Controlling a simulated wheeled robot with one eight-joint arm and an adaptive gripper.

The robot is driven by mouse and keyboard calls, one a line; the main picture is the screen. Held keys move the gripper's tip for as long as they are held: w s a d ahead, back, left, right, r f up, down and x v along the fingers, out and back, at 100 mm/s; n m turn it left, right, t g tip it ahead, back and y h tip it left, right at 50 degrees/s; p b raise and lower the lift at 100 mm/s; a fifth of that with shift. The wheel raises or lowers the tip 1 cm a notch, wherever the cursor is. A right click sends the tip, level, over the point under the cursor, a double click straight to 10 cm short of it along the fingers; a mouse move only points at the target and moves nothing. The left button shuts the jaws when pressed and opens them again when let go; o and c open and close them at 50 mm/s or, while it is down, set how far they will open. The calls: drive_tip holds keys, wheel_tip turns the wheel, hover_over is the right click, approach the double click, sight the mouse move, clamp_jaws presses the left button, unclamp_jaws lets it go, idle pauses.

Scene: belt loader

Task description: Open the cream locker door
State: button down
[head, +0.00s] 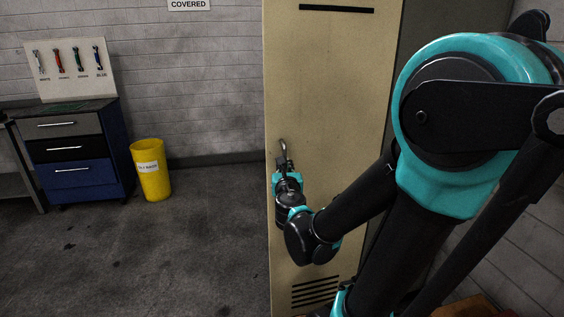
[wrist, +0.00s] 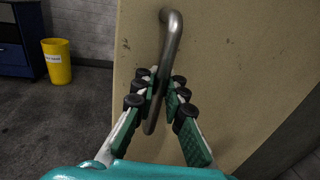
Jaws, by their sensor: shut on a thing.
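The cream locker door (head: 325,90) stands upright in the middle of the head view, with a dark slot near its top and vent slots near its bottom. It looks closed. Its metal bar handle (wrist: 172,45) runs up and down near the door's left edge in the wrist view; its top also shows in the head view (head: 283,146). My gripper (wrist: 162,95) is at the lower part of the handle, with its fingers on both sides, shut on it. In the head view my gripper (head: 284,165) is small and partly hides the handle.
A yellow bin (head: 151,172) stands on the floor left of the locker. A blue drawer cabinet (head: 75,170) is further left, with a tool board (head: 70,68) above it.

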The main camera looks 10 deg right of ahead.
drive_tip(key=shift+s, duration=0.2)
idle(0.3)
drive_tip(key=c, duration=1.6)
unclamp_jaws()
drive_tip(key=shift+s, duration=0.15)
drive_tip(key=shift+s+a, duration=0.25)
drive_tip(key=shift+s, duration=1.7)
drive_tip(key=shift+s+a, duration=0.3)
drive_tip(key=shift+s, duration=1.6)
drive_tip(key=shift+s+a, duration=0.25)
drive_tip(key=shift+s, duration=1.7)
